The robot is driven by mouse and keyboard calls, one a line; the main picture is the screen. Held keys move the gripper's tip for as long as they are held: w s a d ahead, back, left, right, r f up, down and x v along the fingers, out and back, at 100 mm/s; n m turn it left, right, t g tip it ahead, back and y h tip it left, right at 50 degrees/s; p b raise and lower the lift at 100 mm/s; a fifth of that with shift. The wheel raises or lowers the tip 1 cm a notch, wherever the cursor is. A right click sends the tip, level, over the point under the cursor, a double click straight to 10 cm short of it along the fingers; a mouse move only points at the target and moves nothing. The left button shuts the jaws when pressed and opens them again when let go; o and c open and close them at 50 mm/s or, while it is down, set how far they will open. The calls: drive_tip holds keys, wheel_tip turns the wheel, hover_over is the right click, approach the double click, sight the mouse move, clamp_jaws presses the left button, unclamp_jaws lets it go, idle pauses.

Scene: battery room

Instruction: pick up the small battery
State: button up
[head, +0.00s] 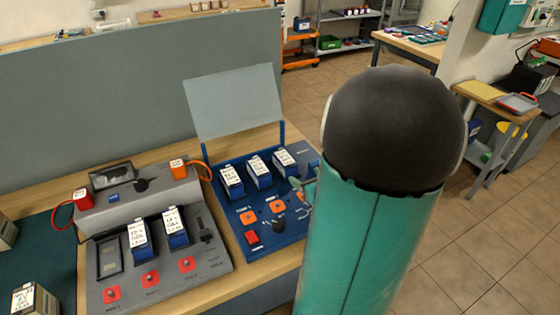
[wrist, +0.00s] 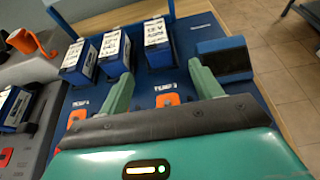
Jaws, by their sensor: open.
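Three batteries with blue sides and white labels stand in a row on the blue board (head: 266,228): left (head: 231,182), middle (head: 258,172) and right (head: 284,162). They look alike in size, and I cannot tell which is the small one. In the wrist view the right battery (wrist: 157,42) is ahead of my gripper (wrist: 162,72), between the lines of its fingers. The middle battery (wrist: 114,54) is just beyond the left fingertip. My gripper is open, with nothing between its green fingers. In the head view my arm hides most of it.
A dark blue block (wrist: 224,60) stands beside the right finger. A clear panel (head: 235,103) rises behind the batteries. A grey tester (head: 155,275) with two more batteries stands left. Tiled floor (head: 470,240) lies free at right.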

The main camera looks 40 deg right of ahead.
sight(287, 165)
drive_tip(key=x, duration=1.2)
drive_tip(key=shift+w+a, duration=0.1)
drive_tip(key=shift+w, duration=0.05)
clamp_jaws()
